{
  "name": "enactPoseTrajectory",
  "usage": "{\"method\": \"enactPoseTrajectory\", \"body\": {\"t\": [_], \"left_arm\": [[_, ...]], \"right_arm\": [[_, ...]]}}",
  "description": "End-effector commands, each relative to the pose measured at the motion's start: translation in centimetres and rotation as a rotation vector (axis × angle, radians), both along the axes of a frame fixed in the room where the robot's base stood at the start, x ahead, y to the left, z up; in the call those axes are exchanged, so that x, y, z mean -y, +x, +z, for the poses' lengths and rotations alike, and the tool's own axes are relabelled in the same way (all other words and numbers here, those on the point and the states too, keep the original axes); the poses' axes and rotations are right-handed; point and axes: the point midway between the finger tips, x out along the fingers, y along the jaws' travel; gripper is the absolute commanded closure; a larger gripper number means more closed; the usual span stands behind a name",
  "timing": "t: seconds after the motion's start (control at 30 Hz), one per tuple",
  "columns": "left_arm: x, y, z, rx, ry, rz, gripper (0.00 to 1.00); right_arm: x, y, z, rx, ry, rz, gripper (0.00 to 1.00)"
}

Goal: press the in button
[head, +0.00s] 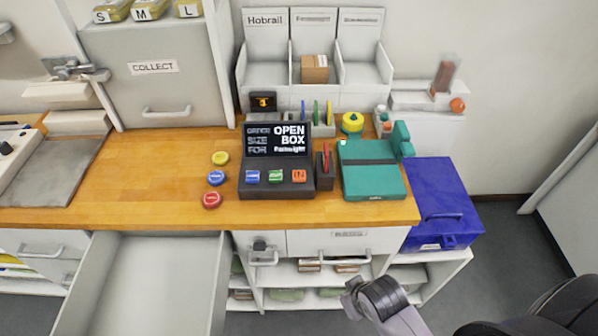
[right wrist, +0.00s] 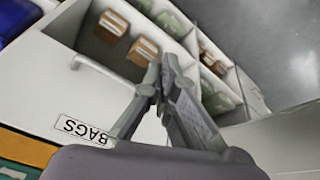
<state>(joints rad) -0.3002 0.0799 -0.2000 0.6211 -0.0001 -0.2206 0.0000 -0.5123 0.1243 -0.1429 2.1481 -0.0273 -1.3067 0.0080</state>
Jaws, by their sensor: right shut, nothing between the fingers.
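A dark console (head: 277,190) stands on the wooden counter, its screen (head: 277,139) reading "OPEN BOX". Its sloped front has a blue button (head: 252,176), a green button (head: 275,176) and an orange button (head: 299,175). Their markings are too small to read, so I cannot tell which is the in button. My right gripper (head: 351,292) is below and in front of the counter, near the open shelves, away from the console. In the right wrist view its fingers (right wrist: 160,88) are shut and empty. My left gripper is not in view.
Yellow, blue and red round pieces (head: 216,178) lie left of the console. A pen holder (head: 325,170) and teal box (head: 372,170) stand to its right. An open drawer (head: 150,285) juts out at lower left. A blue case (head: 440,205) is at right.

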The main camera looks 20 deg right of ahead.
Motion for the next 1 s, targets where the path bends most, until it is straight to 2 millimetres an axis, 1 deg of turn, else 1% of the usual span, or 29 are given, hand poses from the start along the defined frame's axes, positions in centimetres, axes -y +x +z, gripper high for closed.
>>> {"method": "enactPoseTrajectory", "body": {"t": [0.03,0.07,0.1,0.17,0.2,0.33,0.4,0.47,0.5,0.57,0.6,0.67,0.7,0.77,0.8,0.87,0.9,0.97,1.0], "left_arm": [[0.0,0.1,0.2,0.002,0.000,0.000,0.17],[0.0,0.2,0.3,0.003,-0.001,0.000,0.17],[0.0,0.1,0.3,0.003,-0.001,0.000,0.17],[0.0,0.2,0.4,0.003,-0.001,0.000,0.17],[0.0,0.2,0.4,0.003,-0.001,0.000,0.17],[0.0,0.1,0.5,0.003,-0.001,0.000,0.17],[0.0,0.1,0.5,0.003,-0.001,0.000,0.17],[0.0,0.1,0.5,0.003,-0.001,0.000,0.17],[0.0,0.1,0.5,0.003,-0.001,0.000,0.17],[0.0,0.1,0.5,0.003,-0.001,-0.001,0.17],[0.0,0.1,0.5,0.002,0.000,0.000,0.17],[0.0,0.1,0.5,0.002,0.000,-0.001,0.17],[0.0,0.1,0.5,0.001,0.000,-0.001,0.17],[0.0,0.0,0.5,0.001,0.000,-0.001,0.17],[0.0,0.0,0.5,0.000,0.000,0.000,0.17],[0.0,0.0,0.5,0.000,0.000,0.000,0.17],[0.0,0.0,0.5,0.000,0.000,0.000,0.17],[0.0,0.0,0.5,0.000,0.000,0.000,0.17],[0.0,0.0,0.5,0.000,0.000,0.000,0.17]], "right_arm": [[0.3,1.2,2.7,0.053,-0.017,0.004,1.00],[0.5,2.0,3.9,0.085,-0.029,0.006,1.00],[0.8,3.1,5.6,0.135,-0.048,0.009,1.00],[1.3,5.1,7.8,0.217,-0.080,0.014,1.00],[1.6,6.4,9.2,0.273,-0.101,0.019,1.00],[2.2,11.1,13.7,0.475,-0.176,0.045,1.00],[2.4,13.5,16.2,0.589,-0.216,0.068,1.00],[2.3,15.5,18.4,0.689,-0.253,0.091,1.00],[2.2,16.8,20.0,0.756,-0.277,0.110,1.00],[1.8,18.6,22.3,0.858,-0.312,0.145,1.00],[1.5,19.7,24.0,0.928,-0.337,0.171,1.00],[0.8,21.2,26.5,1.032,-0.375,0.218,1.00],[0.2,22.2,28.2,1.104,-0.401,0.253,1.00],[-0.9,23.3,30.6,1.210,-0.442,0.316,1.00],[-1.7,24.0,32.3,1.282,-0.471,0.364,1.00],[-3.3,24.8,34.7,1.390,-0.515,0.449,1.00],[-4.5,25.2,36.3,1.462,-0.546,0.515,1.00],[-6.5,25.6,38.4,1.570,-0.600,0.636,1.00],[-8.0,25.6,39.5,1.636,-0.634,0.726,1.00]]}}
